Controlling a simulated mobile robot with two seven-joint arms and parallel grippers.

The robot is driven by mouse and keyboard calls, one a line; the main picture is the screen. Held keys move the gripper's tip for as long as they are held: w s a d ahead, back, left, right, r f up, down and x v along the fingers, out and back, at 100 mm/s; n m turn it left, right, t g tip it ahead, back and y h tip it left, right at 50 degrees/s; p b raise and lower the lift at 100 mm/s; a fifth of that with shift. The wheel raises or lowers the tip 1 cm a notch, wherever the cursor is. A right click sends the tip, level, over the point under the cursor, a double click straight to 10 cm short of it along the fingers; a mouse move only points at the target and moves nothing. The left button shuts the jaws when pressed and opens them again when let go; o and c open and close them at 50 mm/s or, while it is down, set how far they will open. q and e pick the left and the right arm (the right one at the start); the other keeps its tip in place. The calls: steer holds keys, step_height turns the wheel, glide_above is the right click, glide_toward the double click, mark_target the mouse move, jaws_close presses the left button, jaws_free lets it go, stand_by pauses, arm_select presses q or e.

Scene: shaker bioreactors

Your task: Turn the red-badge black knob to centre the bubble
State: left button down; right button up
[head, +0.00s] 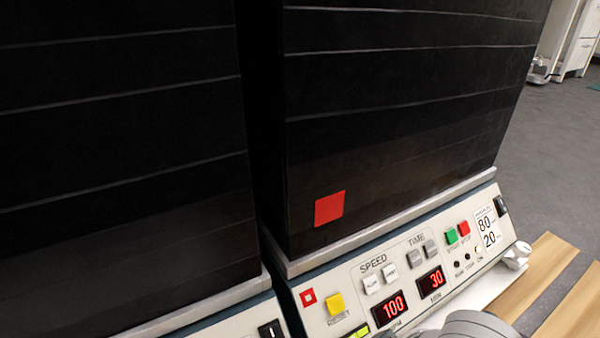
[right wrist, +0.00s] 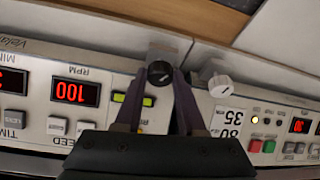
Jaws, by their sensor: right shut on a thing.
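In the right wrist view my right gripper (right wrist: 160,80) is shut on a small black knob (right wrist: 159,72) that has a pale pointer line. The knob sits on the front edge of the control unit. The yellow-green bubble level (right wrist: 119,97) is beside it, partly hidden behind a finger, so I cannot tell where the bubble is. In the head view the level (head: 358,331) is cut by the bottom edge. A red square badge (head: 309,298) is on the panel left of the yellow button. My left gripper is not in view.
A white knob (right wrist: 221,85) stands close to my right gripper. The panel has speed (head: 392,304) and time (head: 431,282) displays reading 100 and 30. A tall black housing with a red square (head: 329,208) rises behind it, beside another black housing (head: 120,150).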

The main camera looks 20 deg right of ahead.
jaws_close()
steer(key=shift+a+r+m+h+p, duration=0.15)
steer(key=shift+m+h+p, duration=0.15)
steer(key=shift+m+p, duration=0.5)
steer(key=shift+m+h+p, duration=0.3)
steer(key=shift+m+p, duration=0.3)
steer(key=shift+p, duration=0.1)
steer(key=shift+a+m+h+p, duration=0.15)
steer(key=shift+m+h+p, duration=0.25)
steer(key=shift+m, duration=0.6)
steer(key=shift+f+m+h, duration=0.2)
steer(key=shift+m+h, duration=0.1)
steer(key=shift+m, duration=0.7)
